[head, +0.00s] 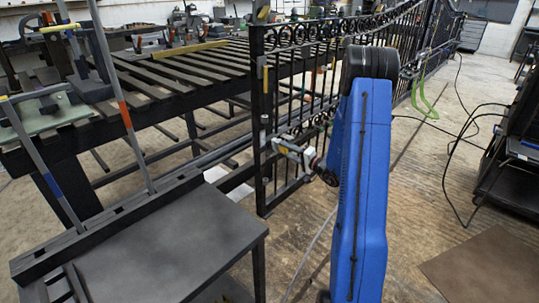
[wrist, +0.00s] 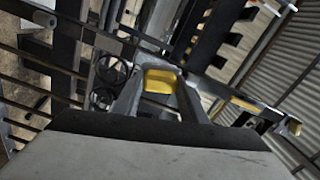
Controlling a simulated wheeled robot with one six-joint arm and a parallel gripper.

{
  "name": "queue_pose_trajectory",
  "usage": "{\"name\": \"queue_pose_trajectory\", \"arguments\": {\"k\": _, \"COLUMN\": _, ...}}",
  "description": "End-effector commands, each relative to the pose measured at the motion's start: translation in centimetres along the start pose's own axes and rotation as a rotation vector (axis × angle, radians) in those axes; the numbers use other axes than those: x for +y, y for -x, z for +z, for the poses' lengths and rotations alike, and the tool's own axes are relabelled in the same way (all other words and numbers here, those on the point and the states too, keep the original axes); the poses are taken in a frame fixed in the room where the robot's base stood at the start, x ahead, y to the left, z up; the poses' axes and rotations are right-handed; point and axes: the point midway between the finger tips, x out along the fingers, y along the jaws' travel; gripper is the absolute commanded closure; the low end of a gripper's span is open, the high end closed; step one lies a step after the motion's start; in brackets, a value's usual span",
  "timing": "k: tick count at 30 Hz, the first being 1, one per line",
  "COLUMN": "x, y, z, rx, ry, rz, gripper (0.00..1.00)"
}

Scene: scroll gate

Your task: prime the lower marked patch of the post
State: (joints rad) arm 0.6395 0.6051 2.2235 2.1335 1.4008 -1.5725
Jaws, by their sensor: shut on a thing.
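The black gate post (head: 257,100) stands upright at the left end of the scroll gate (head: 345,35). Small pale and yellowish pieces show along it; I cannot tell which is the lower marked patch. My gripper (head: 284,146) is beside the post at about its lower half, pointing left toward it. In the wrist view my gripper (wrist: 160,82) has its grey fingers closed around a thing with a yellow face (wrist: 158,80). What this thing is, and whether it touches the post, I cannot tell.
A slatted black workbench (head: 190,70) runs behind the post on the left. A dark low table (head: 165,245) stands front left, with upright poles near it. A dark cart (head: 510,165) stands at the right, with cables on the floor. The floor right of my arm is mostly clear.

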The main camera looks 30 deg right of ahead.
Motion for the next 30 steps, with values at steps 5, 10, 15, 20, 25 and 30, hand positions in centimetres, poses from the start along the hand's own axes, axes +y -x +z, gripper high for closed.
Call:
{"name": "queue_pose_trajectory", "arguments": {"k": 5, "x": 0.3, "y": 0.0, "z": 0.1, "rx": 0.000, "ry": -0.001, "rz": 0.000, "gripper": 0.79}}
{"name": "queue_pose_trajectory", "arguments": {"k": 10, "x": 2.7, "y": -0.3, "z": 0.5, "rx": -0.004, "ry": -0.004, "rz": 0.001, "gripper": 0.79}}
{"name": "queue_pose_trajectory", "arguments": {"k": 15, "x": 7.0, "y": -0.7, "z": 1.4, "rx": -0.007, "ry": -0.006, "rz": 0.001, "gripper": 0.79}}
{"name": "queue_pose_trajectory", "arguments": {"k": 20, "x": 10.9, "y": -0.8, "z": 2.5, "rx": -0.009, "ry": -0.005, "rz": 0.000, "gripper": 0.79}}
{"name": "queue_pose_trajectory", "arguments": {"k": 25, "x": 14.3, "y": -0.8, "z": 3.7, "rx": -0.009, "ry": -0.004, "rz": 0.000, "gripper": 0.79}}
{"name": "queue_pose_trajectory", "arguments": {"k": 30, "x": 16.2, "y": -0.8, "z": 4.3, "rx": -0.009, "ry": -0.001, "rz": 0.000, "gripper": 0.79}}
